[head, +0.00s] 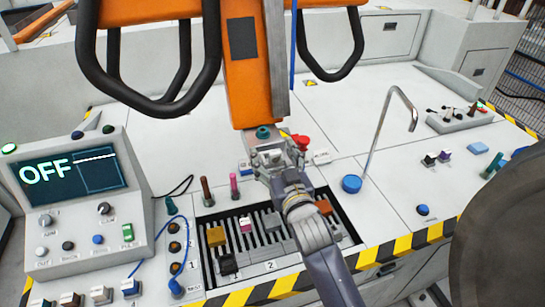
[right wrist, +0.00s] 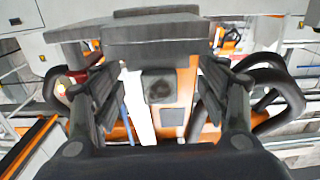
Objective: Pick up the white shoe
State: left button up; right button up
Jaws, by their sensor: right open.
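I cannot tell for sure which piece is the white shoe. A small white block (head: 101,295) is at the lower left edge, between a brown one and a blue one. Another small whitish piece (head: 321,157) lies just right of the red knob (head: 301,142). My right gripper (head: 272,157) is open under the orange column, left of that whitish piece and apart from it. In the right wrist view its two fingers (right wrist: 158,95) are spread, with a grey slab (right wrist: 140,32) across the top. My left gripper is out of view.
A slotted rack (head: 253,258) with several coloured blocks lies below my right arm. The orange column (head: 247,75) with black hoop handles hangs overhead. A console reading OFF (head: 75,175) stands left. A bent metal pipe (head: 382,125) rises right.

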jog(key=c, duration=1.2)
